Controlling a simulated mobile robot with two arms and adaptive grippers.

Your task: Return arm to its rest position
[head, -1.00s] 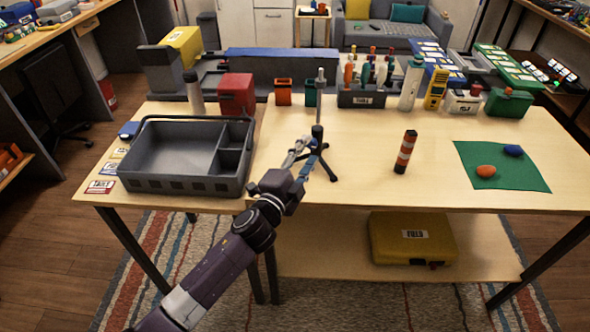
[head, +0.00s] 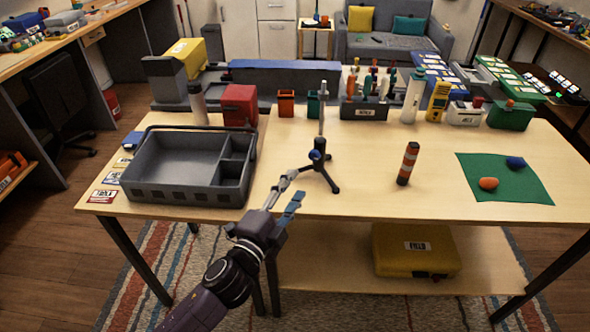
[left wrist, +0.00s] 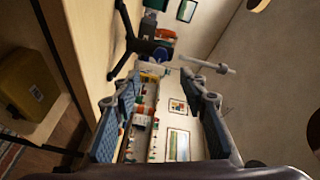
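My left arm comes in from the bottom of the head view. Its gripper (head: 284,197) is at the table's front edge, left of and nearer than the small tripod stand (head: 320,165). The two fingers are spread and nothing shows between them. In the left wrist view both fingers of the gripper (left wrist: 162,112) are also wide apart, with a clear gap. The stand is upright on the table with a pole rising from its dark legs; it appears sideways in the left wrist view (left wrist: 146,46). My right gripper is in neither view.
A grey open tote (head: 180,193) with compartments sits left of the gripper. An orange-striped cylinder (head: 407,163) and a green mat (head: 510,193) are to the right. A yellow case (head: 415,250) is on the lower shelf. The tabletop between stand and cylinder is clear.

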